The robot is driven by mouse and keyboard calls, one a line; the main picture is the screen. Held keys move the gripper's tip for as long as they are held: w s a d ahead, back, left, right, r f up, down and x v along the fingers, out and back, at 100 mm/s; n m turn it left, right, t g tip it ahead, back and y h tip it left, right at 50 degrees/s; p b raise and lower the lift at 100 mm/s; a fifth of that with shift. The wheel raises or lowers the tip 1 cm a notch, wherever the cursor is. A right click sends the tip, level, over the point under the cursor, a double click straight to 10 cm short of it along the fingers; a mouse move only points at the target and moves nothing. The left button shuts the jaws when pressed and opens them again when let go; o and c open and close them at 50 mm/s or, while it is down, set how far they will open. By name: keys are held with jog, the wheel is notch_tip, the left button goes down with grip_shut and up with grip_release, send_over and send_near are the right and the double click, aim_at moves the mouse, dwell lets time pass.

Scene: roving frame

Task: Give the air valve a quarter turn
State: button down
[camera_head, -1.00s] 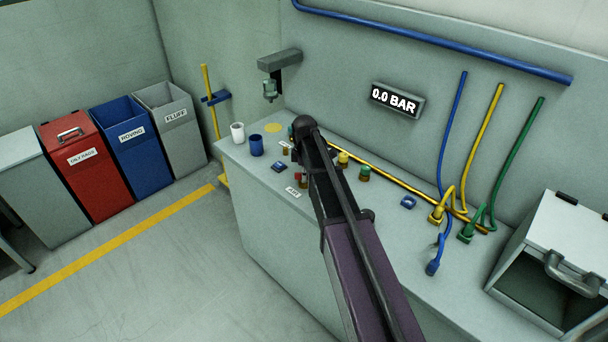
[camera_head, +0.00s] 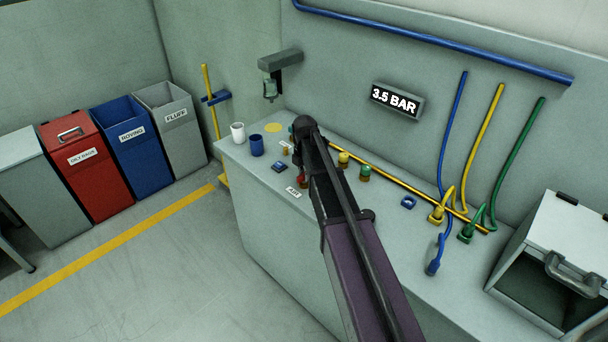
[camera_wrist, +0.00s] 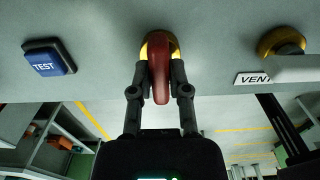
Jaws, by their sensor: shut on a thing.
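The air valve has a red lever handle (camera_wrist: 160,75) on a round yellow base in the wrist view. The handle's end points toward my gripper (camera_wrist: 160,88), whose two fingers lie on either side of it and are shut on it. In the head view a small red part of the valve (camera_head: 303,181) shows beside my arm, behind the AIR label (camera_head: 294,192). My arm hides most of the valve and the fingers there. The wall display (camera_head: 396,101) reads 3.5 BAR.
A blue TEST button (camera_wrist: 49,58) is left of the valve, and a yellow-based fitting (camera_wrist: 281,44) by the VENT label (camera_wrist: 252,78) is right in the wrist view. White (camera_head: 237,132) and blue (camera_head: 256,145) cups stand at the bench's left end. Coloured hoses and a lidded box are right.

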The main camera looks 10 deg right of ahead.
jog(key=shift+s, duration=0.2)
dwell(0.3)
jog(key=c, duration=0.6)
grip_release()
jog(key=shift+w, duration=0.1)
jog(key=shift+m, duration=0.4)
